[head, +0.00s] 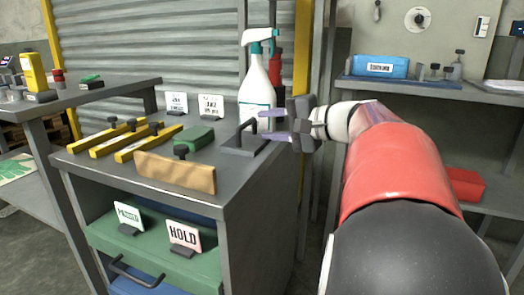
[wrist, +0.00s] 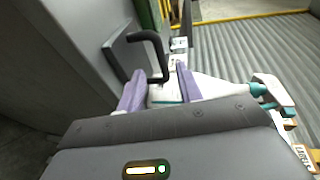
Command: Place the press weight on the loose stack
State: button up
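The press weight, a dark grey plate (head: 245,145) with a black upright loop handle, sits on the right side of the grey bench top. In the wrist view its handle (wrist: 157,50) stands just ahead of my fingers, partly across the gap between them. My gripper (head: 262,125) is open, its two purple fingers pointing left towards the handle. It also shows open in the wrist view (wrist: 160,72). I cannot tell whether a finger touches the handle. I cannot tell which item is the loose stack; a tan slab (head: 175,173) with a black knob lies at the bench's front edge.
A spray bottle (head: 257,88) stands close behind my gripper and the weight. Several yellow bars (head: 110,136) with black knobs, a green block (head: 194,138) and two white cards (head: 211,105) share the bench. PRESSED (head: 129,216) and HOLD (head: 185,236) signs stand below.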

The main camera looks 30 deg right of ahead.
aim_at(249, 124)
jog(key=shift+x, duration=1)
jog(key=x, duration=0.2)
jog(key=d+x, duration=0.1)
jog(key=x, duration=0.2)
jog(key=shift+w+a+p, duration=0.2)
jog(key=shift+w+p, duration=0.1)
jog(key=shift+w, duration=0.2)
grip_shut()
